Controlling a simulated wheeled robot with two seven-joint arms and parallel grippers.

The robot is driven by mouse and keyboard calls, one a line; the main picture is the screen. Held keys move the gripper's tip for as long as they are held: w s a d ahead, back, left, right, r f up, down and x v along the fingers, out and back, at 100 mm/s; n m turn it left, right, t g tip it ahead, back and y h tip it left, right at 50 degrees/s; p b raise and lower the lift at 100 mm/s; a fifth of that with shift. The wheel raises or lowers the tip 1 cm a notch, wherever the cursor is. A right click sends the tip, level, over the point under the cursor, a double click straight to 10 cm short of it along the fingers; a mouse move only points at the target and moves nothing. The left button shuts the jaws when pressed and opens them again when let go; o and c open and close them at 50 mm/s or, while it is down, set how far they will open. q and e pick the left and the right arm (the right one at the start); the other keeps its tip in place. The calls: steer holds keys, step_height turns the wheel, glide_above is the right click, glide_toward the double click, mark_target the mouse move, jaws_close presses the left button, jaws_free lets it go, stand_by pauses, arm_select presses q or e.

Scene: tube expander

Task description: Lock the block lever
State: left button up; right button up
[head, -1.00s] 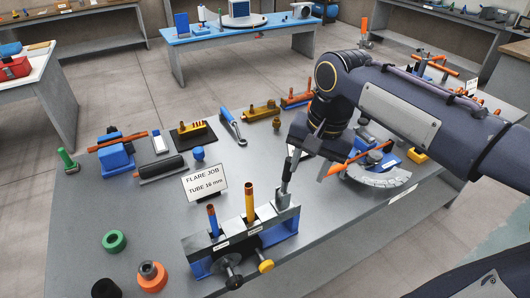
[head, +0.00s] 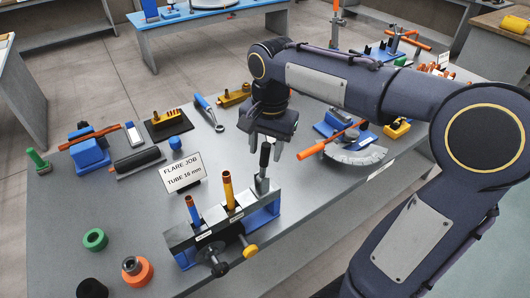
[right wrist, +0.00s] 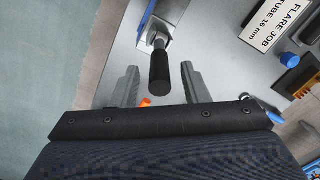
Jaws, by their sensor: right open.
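The flaring block (head: 222,232) is a grey clamp bar on blue supports at the table's front. The block lever (head: 264,156), with a black handle, stands about upright at the block's right end. My right gripper (head: 266,146) is open just above and around the lever's top in the head view. In the right wrist view, the black lever handle (right wrist: 159,72) lies between the two spread fingers, with gaps on both sides. My left gripper is not in view.
A sign (head: 182,172) reading "FLARE JOB TUBE 16 mm" stands behind the block. An orange bar (head: 325,142) and a grey protractor-like arc (head: 350,160) lie right of the gripper. A green ring (head: 95,239) and an orange ring (head: 138,272) are at front left.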

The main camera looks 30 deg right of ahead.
steer(key=shift+f, duration=1.15)
jaws_close()
